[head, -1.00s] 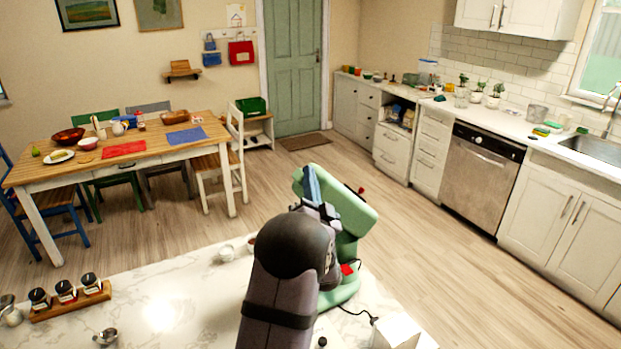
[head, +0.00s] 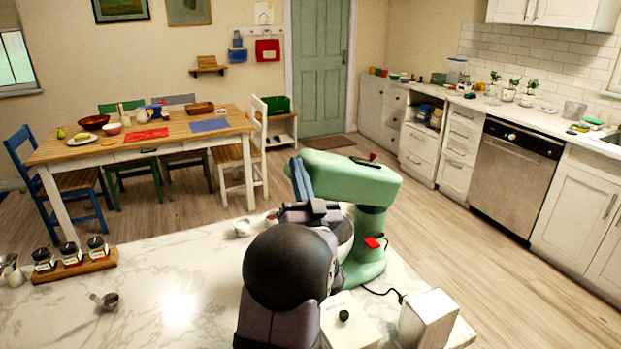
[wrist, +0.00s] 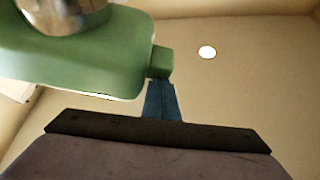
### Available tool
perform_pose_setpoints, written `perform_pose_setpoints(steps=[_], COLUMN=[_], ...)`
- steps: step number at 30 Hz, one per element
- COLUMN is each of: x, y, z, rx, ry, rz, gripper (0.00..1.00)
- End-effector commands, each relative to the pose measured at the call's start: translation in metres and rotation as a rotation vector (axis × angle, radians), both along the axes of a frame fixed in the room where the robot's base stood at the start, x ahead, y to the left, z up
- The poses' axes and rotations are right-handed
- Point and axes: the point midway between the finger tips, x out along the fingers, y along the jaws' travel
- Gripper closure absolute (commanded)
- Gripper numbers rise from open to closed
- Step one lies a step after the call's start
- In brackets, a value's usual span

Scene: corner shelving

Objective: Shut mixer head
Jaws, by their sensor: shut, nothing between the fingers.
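The green stand mixer (head: 352,180) stands on the marble counter. Its head runs left from the column, with the left end a little higher than the right. A silver bowl (head: 347,238) shows partly beneath it, mostly hidden by my arm. My gripper (head: 300,178) is shut and empty, its blue fingers upright at the head's left end. In the wrist view, the head's green underside (wrist: 80,60) fills the upper left, with a round silver part (wrist: 62,14) on it. The gripper's blue fingers (wrist: 162,98) are against or very close to a small green block at its end.
A white box with a black knob (head: 348,330) and a white block (head: 428,318) stand at the counter's right front. A cord lies behind them. A wooden rack of jars (head: 75,268) and a metal scoop (head: 107,300) are at left. The counter's left middle is clear.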

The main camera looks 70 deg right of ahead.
Motion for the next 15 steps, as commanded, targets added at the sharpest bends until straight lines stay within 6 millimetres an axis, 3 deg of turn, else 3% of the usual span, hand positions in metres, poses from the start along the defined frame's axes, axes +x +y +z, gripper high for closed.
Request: perform_pose_setpoints(steps=[1,15], x=[0.004,0.026], y=[0.003,0.025], z=[-0.021,-0.082], rx=[-0.015,-0.186], ry=[0.021,0.195], rz=[0.002,0.001], gripper=[1.00,1.00])
